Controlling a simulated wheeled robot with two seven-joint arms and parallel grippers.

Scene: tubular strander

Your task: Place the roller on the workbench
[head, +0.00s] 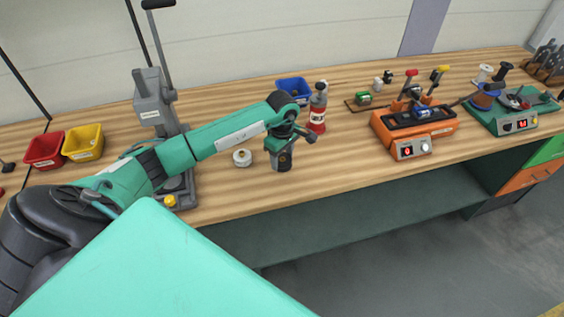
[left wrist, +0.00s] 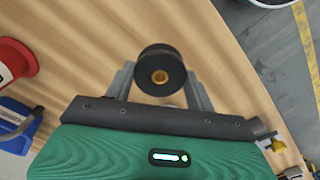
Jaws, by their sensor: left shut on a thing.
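My left gripper (head: 283,148) points down over the front part of the wooden workbench (head: 235,195). It is shut on a dark roller (head: 284,160), seen below its wrist in the head view. In the left wrist view the roller (left wrist: 160,71) is black and round with a brass centre, held between the grey fingers of the gripper (left wrist: 160,90). Bare wood lies beneath it. I cannot tell whether the roller touches the bench top. My right gripper is in neither view.
A small white round piece (head: 242,157) lies just left of the gripper. A red bottle (head: 317,120) and blue bin (head: 293,87) stand behind it. A grey press (head: 160,110) stands to the left, an orange device (head: 413,132) to the right. Bare bench lies along the front edge.

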